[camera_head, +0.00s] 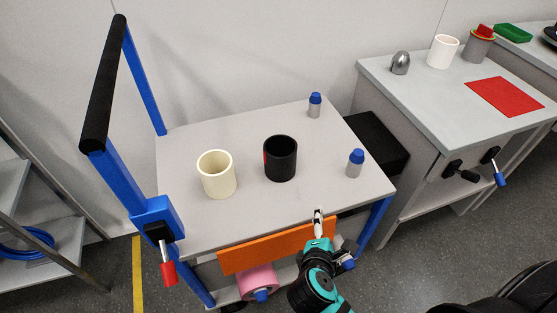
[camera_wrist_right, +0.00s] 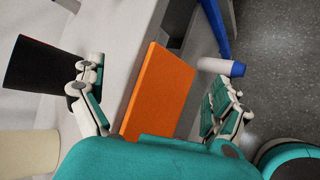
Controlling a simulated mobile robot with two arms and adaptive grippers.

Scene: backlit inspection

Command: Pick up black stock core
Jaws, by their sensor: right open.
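The black stock core (camera_head: 280,158) looks like a short black open cylinder with a red patch on its left side. It stands upright on the grey cart top (camera_head: 205,225), right of a cream cup-like cylinder (camera_head: 216,175). My right gripper (camera_head: 318,213) is at the cart's front edge, nearer the camera than the core and apart from it. In the right wrist view the gripper (camera_wrist_right: 158,95) is open and empty, its fingers wide apart. The black core (camera_wrist_right: 38,72) shows at upper left there, outside the fingers. My left gripper is not in view.
Two blue-capped grey pieces stand on the cart, one at the back (camera_head: 314,105) and one at the right (camera_head: 354,164). An orange panel (camera_head: 275,247) hangs at the front edge. A blue post with a black handle bar (camera_head: 103,85) rises at the left.

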